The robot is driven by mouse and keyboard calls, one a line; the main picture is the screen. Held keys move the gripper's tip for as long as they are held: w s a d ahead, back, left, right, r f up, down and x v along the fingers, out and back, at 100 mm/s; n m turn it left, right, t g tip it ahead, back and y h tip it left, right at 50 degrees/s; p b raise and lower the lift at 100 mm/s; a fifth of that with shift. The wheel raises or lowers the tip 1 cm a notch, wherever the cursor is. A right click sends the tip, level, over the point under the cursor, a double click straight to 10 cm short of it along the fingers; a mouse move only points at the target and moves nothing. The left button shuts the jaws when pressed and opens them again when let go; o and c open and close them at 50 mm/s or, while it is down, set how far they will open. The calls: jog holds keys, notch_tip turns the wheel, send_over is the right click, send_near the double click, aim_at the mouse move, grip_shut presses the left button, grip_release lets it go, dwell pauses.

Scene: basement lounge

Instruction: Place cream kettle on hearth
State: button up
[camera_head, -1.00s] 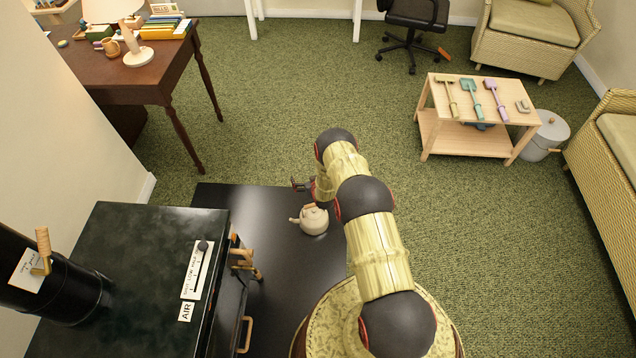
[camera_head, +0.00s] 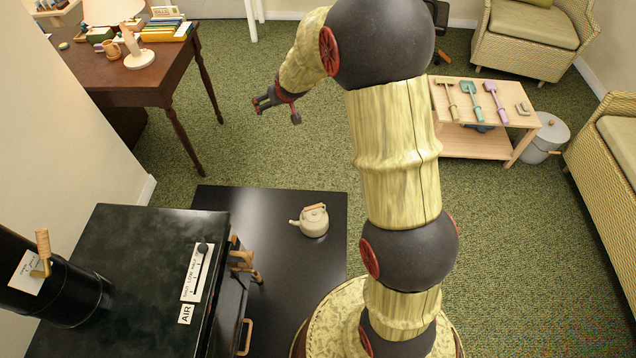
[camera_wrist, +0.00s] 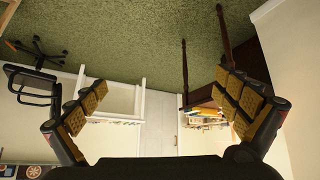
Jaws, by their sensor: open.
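The cream kettle (camera_head: 314,222) stands upright on the black hearth (camera_head: 318,268), near its right side, with its spout to the left and a wooden handle on top. My gripper (camera_head: 277,112) is raised well above and beyond the kettle in the head view, apart from it. In the wrist view my gripper (camera_wrist: 155,110) has its fingers spread wide with nothing between them. The kettle is not in the wrist view.
A black stove (camera_head: 130,260) with a flue pipe stands on the hearth's left. A wooden desk (camera_head: 125,75) is at the back left. A small table (camera_head: 470,142) with tools stands at the right, beside a lidded bin (camera_head: 548,135). Green carpet between is clear.

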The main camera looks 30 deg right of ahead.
jog(key=s+a+r+g, duration=0.1)
jog(key=s+a+r, duration=0.3)
jog(key=s+r, duration=0.55)
jog(key=s+a+r, duration=0.4)
jog(key=s+r, duration=0.2)
jog(key=s, duration=0.6)
jog(key=s+a, duration=0.2)
jog(key=s, duration=0.8)
jog(key=s+a+n+g+y, duration=0.1)
jog(key=s+a, duration=0.1)
jog(key=s, duration=0.9)
jog(key=shift+s+r+g, duration=0.25)
jog(key=shift+r+g, duration=0.05)
jog(key=shift+r, duration=0.15)
jog(key=shift+s+d+r+p, duration=0.1)
jog(key=shift+d+r+p, duration=0.05)
jog(key=shift+r+p, duration=0.35)
jog(key=shift+s+d+r+p, duration=0.1)
jog(key=shift+d+r+p, duration=0.05)
jog(key=shift+r+p, duration=0.3)
